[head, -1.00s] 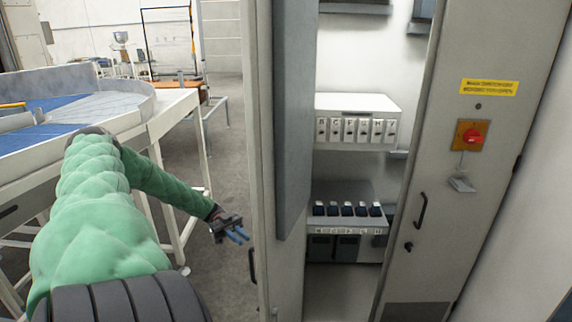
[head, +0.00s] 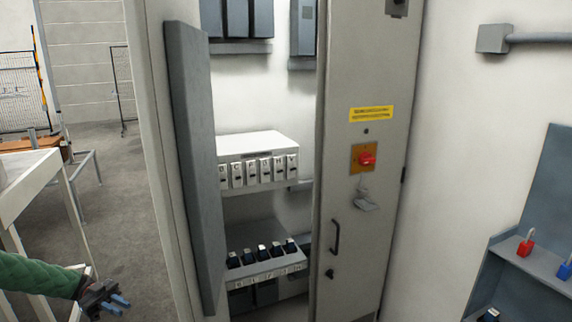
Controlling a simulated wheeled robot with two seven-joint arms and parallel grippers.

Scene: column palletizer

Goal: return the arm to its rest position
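My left arm, in a green padded sleeve, comes in from the lower left of the head view. My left gripper (head: 117,302) is at its end, low in the picture, left of the open cabinet. Its two blue fingers are apart with nothing between them. My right gripper is not in the view.
An open grey cabinet holds a white breaker box (head: 258,160) and a row of black switches (head: 262,256). Its right door (head: 365,215) carries a red rotary switch (head: 367,158). A shelf at right holds red (head: 525,246) and blue padlocks (head: 565,270). A white-framed table (head: 30,185) stands at left.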

